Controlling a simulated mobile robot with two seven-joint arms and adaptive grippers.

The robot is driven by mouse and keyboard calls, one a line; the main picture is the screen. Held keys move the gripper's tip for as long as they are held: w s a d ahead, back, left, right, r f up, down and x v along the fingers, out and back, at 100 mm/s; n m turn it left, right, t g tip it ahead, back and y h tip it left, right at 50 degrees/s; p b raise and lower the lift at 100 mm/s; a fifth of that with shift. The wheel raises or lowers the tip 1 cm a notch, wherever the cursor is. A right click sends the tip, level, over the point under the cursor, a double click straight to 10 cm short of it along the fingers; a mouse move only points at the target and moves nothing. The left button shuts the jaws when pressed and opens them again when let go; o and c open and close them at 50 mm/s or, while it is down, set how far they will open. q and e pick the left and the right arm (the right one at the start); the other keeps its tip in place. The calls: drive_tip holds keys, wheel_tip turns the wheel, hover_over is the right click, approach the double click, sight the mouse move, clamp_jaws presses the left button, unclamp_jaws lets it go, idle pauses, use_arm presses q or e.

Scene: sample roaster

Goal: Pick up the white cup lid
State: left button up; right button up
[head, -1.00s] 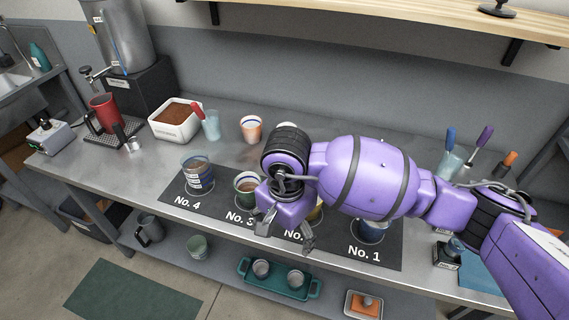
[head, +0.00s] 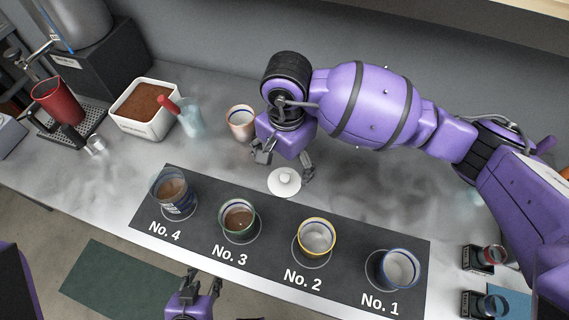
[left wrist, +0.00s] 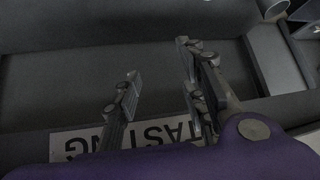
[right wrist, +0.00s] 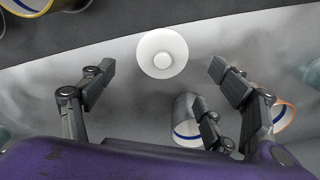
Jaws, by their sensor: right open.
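The white cup lid (head: 284,183), round with a small knob, lies flat on the steel counter just behind the black mat. It also shows in the right wrist view (right wrist: 162,55), ahead of the fingers and between their lines. My right gripper (head: 285,164) is open and empty, above and slightly behind the lid, without visible contact. My left gripper (head: 198,284) is low at the counter's front edge, its fingers apart and empty. In the left wrist view, its fingers (left wrist: 160,90) hang over a dark surface with an upside-down "TASTING" label.
The black mat (head: 148,212) holds several cups marked No. 1 to No. 4. An orange-and-white cup (head: 240,123) stands close left of my right gripper. A white bin of brown grounds (head: 145,108) and a glass with a red-handled tool (head: 190,122) are further left.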

sight(286, 178)
wheel_tip(286, 178, down, 7)
drive_tip(key=shift+f, duration=0.1)
drive_tip(key=shift+s, duration=0.1)
idle(0.3)
drive_tip(key=c, duration=1.3)
